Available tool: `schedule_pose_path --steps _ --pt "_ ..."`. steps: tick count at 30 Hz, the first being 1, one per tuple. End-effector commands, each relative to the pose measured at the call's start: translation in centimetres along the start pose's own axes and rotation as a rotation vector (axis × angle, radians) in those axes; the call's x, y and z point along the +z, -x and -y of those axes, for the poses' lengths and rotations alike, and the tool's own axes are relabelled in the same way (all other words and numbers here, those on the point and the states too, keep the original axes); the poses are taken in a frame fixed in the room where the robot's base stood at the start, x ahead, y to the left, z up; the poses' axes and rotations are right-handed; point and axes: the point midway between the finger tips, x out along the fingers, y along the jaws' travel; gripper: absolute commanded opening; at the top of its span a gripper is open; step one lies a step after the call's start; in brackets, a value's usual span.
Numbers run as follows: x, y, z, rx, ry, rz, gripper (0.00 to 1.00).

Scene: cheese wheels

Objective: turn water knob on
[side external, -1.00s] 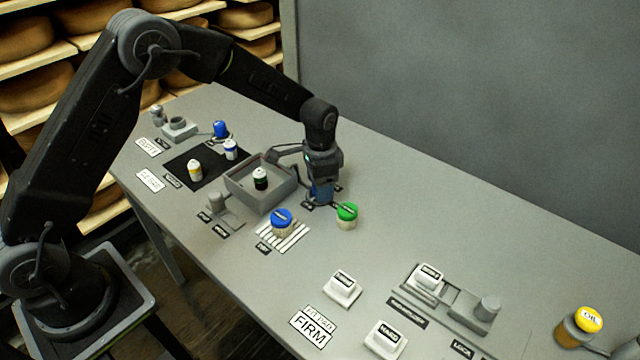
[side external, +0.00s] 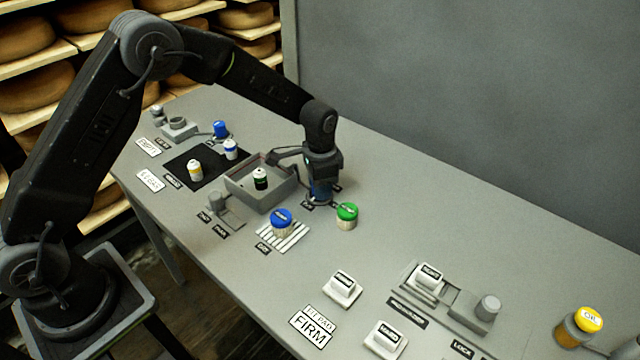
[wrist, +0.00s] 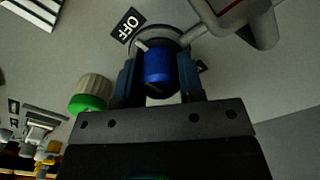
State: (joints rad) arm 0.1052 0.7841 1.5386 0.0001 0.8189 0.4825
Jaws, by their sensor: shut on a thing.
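A blue knob (wrist: 160,72) stands on a grey round base in the wrist view, with a black OFF label (wrist: 127,25) beside it. My gripper (wrist: 158,82) is shut on the blue knob, one finger on each side. The knob is mostly hidden by the fingers there. A white pointer mark shows on the knob's base.
A green-topped jar (side external: 347,215) stands close to my gripper, and a blue-topped jar (side external: 282,222) sits on a striped mat. The table behind and right of my gripper is clear.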

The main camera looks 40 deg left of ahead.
Motion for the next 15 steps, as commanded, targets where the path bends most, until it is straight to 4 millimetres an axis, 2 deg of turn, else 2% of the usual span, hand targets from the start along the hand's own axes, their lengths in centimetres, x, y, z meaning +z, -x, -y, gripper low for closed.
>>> schedule_pose_path --steps 8,15 --pt "-0.02 0.06 0.01 0.0 0.075 0.0 0.12" --pt "-0.02 0.07 0.03 0.0 0.25 0.0 0.12"
